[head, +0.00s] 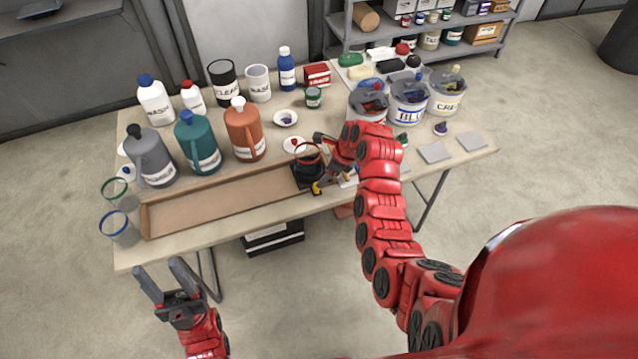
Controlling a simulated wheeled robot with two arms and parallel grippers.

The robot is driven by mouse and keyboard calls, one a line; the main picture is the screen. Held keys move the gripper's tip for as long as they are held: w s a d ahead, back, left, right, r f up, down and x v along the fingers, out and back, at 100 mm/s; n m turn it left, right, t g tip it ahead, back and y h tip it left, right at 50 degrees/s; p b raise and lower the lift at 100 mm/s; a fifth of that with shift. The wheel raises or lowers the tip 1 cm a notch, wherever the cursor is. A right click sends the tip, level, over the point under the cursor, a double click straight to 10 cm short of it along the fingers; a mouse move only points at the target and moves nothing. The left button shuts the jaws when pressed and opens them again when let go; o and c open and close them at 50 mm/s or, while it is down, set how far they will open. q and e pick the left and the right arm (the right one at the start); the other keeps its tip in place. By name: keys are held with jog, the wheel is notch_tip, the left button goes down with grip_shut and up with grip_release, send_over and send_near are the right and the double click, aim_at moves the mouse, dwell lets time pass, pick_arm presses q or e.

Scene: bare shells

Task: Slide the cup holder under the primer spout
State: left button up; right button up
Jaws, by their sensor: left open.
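What looks like the cup holder, a black piece with a reddish ring (308,176), sits at the right end of a long shallow wooden channel (215,205) along the table's front. My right gripper (326,163) is right beside it; the arm and clutter hide its fingers, so grip or contact is unclear. A grey jug (155,160) stands behind the channel's left end; its label is hard to read but may say primer. Its spout is not clearly distinguishable. My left gripper (160,268) is open and empty, in front of the table's left front edge.
A teal jug (197,145) and an orange jug (244,130) stand behind the channel. Clear cups with green (118,194) and blue (118,228) rims are at the table's left edge. Labelled buckets (408,102) stand at right. The channel looks empty left of the black piece.

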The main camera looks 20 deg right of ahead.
jog(key=shift+p+x, duration=0.65)
jog(key=shift+x, duration=2.35)
grip_shut()
jog(key=shift+w, duration=0.1)
